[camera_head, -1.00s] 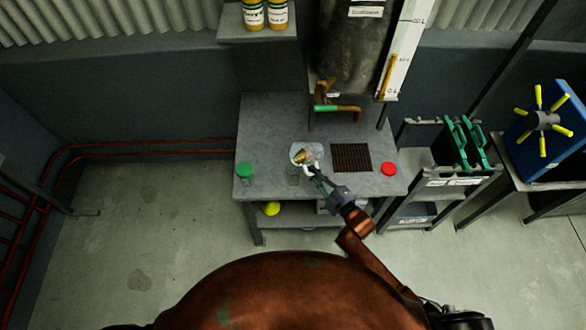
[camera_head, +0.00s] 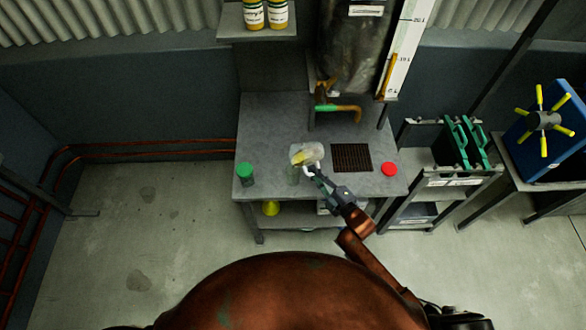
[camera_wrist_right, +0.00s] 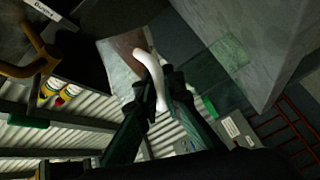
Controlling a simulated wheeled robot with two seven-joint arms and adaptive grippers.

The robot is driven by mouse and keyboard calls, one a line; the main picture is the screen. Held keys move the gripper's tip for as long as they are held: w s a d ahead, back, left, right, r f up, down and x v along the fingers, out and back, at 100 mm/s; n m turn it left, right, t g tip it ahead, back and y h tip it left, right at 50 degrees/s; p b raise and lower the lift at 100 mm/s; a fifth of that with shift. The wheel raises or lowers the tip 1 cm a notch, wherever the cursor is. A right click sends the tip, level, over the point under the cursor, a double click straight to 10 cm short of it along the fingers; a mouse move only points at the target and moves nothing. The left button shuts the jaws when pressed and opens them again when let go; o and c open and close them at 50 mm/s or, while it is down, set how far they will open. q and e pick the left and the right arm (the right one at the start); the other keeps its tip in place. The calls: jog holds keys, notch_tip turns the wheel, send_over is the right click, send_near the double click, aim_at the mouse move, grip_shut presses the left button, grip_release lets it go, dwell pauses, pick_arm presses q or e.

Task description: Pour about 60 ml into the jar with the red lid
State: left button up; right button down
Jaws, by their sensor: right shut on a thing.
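My right gripper (camera_head: 312,171) is shut on the white handle (camera_wrist_right: 150,70) of a clear jug (camera_head: 311,150) with yellowish liquid in it. The jug is tilted with its mouth to the left, above or beside a clear jar (camera_head: 293,177) on the bench; whether liquid is flowing I cannot tell. A red lid (camera_head: 389,169) is at the right of the bench; I cannot tell whether a jar is under it. A jar with a green lid (camera_head: 246,169) stands at the left. My left gripper is not in view.
The grey bench (camera_head: 270,115) has a dark grate (camera_head: 351,157) right of the jug. A tap with a green and orange handle (camera_head: 337,108) hangs above it under a tank (camera_head: 350,50). A yellow funnel-like thing (camera_head: 271,208) is below. The bench's back left is clear.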

jog(key=shift+r+n, duration=0.25)
jog(key=shift+n, duration=0.15)
dwell(1.5)
jog(key=shift+w+d+r+n+t, duration=0.1)
jog(key=shift+d+r+n+t, duration=0.05)
jog(key=shift+n+t, duration=0.15)
dwell(0.6)
jog(key=shift+f+m, duration=0.4)
jog(key=shift+m, duration=0.5)
jog(key=shift+r+m+p, duration=0.5)
jog(key=shift+m+p, duration=0.3)
jog(key=shift+p, duration=0.05)
jog(key=shift+m, duration=0.3)
jog(key=shift+a+f, duration=0.15)
jog(key=shift+a, duration=0.05)
